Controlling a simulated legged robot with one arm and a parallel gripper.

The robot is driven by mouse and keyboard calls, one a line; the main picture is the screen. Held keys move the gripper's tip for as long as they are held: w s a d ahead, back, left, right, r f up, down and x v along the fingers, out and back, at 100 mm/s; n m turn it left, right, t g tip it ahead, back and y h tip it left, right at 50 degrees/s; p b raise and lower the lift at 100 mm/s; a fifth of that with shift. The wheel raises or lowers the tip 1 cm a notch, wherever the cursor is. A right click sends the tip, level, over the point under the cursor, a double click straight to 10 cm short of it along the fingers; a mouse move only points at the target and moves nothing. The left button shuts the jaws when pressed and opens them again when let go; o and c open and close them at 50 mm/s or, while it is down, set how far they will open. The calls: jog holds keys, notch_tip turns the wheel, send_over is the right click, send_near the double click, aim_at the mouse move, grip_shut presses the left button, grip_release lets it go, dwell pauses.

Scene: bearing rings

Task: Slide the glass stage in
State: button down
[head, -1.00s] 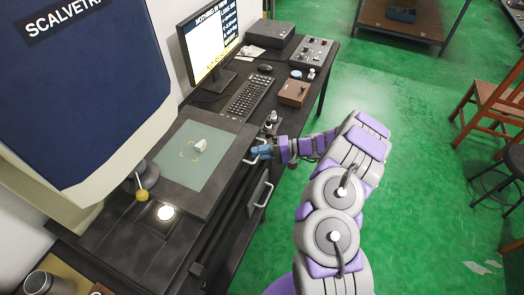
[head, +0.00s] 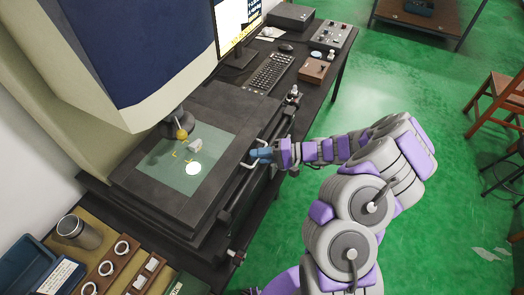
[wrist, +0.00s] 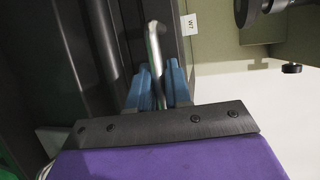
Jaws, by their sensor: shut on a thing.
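The glass stage is a pale green glass plate (head: 218,146) in a wide dark frame, seen in the head view under the lens column of the big cream machine (head: 110,75). A small grey-white part lies on the glass among yellow corner marks, and a bright light spot falls on the glass. My gripper (head: 258,155) is at the frame's right side, shut on the pale bar handle (wrist: 154,45). In the wrist view, the blue fingers of my gripper (wrist: 158,85) stand on either side of the handle.
A monitor, keyboard (head: 270,73) and control boxes stand farther along the dark bench. At the near left are a metal cup (head: 78,231) and a wooden rack (head: 105,270) with several rings. Open green floor lies to the right.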

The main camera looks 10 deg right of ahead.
jog(key=shift+s+a+f, duration=0.1)
jog(key=shift+s+f, duration=0.1)
jog(key=shift+f, duration=0.05)
jog(key=c, duration=1.4)
grip_release()
jog(key=shift+w+r, duration=0.1)
jog(key=p+v, duration=0.3)
jog(key=v, duration=1.4)
